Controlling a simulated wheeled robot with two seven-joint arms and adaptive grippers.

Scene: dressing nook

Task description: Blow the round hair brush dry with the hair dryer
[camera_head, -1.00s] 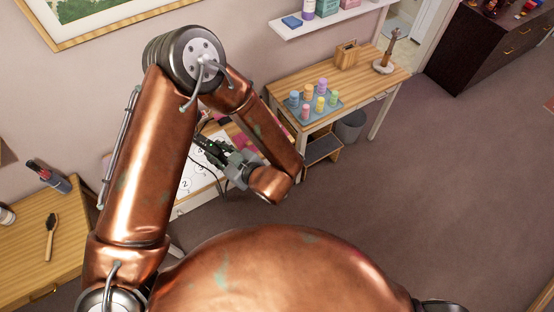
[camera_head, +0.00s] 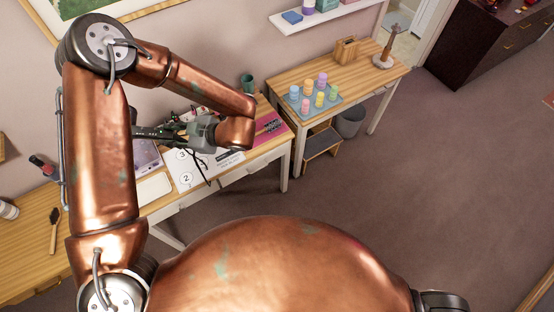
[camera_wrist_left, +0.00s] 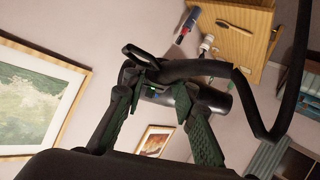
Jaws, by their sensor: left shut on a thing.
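My left gripper (camera_head: 150,132) reaches over the white-legged desk, seen partly behind its own arm. In the left wrist view its two green-black fingers (camera_wrist_left: 158,94) are shut on a dark hair dryer. The hair dryer (camera_wrist_left: 212,99) shows as a dark barrel between and beyond the fingers. A thick black cord loops from it to the right, and in the head view it hangs over the white sheet. I cannot identify the round hair brush for certain. A flat wooden-handled brush (camera_head: 54,231) lies on the left wooden table. My right gripper is not in view.
A white sheet with numbered circles (camera_head: 200,172) and a magenta mat (camera_head: 268,128) lie on the desk. A green cup (camera_head: 247,84) stands at its back. A blue-grey tray (camera_head: 333,108) holds several coloured bottles on the right table. The floor at right is clear.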

